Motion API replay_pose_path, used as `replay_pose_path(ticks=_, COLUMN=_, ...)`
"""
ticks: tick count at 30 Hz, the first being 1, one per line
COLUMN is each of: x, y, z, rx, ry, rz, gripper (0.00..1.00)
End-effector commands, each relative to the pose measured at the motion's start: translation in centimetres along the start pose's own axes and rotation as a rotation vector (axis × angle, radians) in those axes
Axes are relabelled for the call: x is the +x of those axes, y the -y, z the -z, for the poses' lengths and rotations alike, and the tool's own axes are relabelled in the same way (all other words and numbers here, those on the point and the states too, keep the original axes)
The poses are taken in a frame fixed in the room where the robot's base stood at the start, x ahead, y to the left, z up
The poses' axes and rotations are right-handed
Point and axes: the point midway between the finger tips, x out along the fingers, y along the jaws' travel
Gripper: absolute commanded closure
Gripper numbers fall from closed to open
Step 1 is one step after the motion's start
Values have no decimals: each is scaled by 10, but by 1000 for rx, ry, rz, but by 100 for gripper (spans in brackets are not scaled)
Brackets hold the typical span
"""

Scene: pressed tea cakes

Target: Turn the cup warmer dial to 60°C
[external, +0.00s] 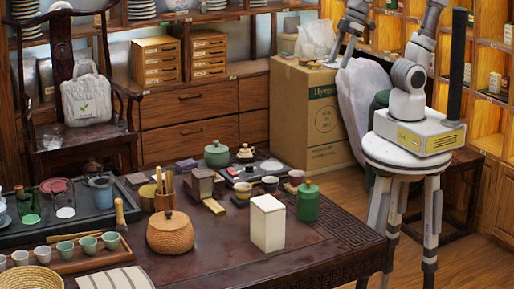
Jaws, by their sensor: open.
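A low dark flat appliance (229,178) with pale parts on top lies toward the far side of the dark wooden table; it may be the cup warmer. Its dial and markings are too small to make out. A teapot with a patterned lid (246,153) stands behind it, and small cups (270,183) stand along its front. My gripper (333,64) hangs from my arm at the upper right, in front of the cardboard box's top. It is open and empty, well apart from the table and the appliance.
A white canister (267,223) and a green lidded jar (307,201) stand at the table's right, near the appliance. A wicker pot (170,233), a tea tray (95,255) and a utensil holder (165,196) fill the left. The table's right front corner is clear.

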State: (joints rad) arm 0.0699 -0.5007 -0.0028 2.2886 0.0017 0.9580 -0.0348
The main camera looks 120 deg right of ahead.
Motion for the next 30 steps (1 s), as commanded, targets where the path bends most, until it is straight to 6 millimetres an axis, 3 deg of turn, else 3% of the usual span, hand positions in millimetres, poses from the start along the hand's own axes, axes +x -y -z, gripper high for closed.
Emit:
replay_pose_path(ticks=1, x=14, y=-6, z=12, rx=10, ry=27, rz=-6, gripper=34)
replay_pose_path(ticks=6, x=45, y=-28, z=50, rx=37, ry=99, rz=-19, gripper=34)
replay_pose_path(ticks=15, x=123, y=-78, z=105, rx=87, ry=225, rz=-30, gripper=34)
replay_pose_path(ticks=24, x=220, y=-136, z=132, rx=135, ry=344, rz=-27, gripper=34)
replay_pose_path(ticks=30, x=259, y=-160, z=136, rx=153, ry=387, rz=-22, gripper=34)
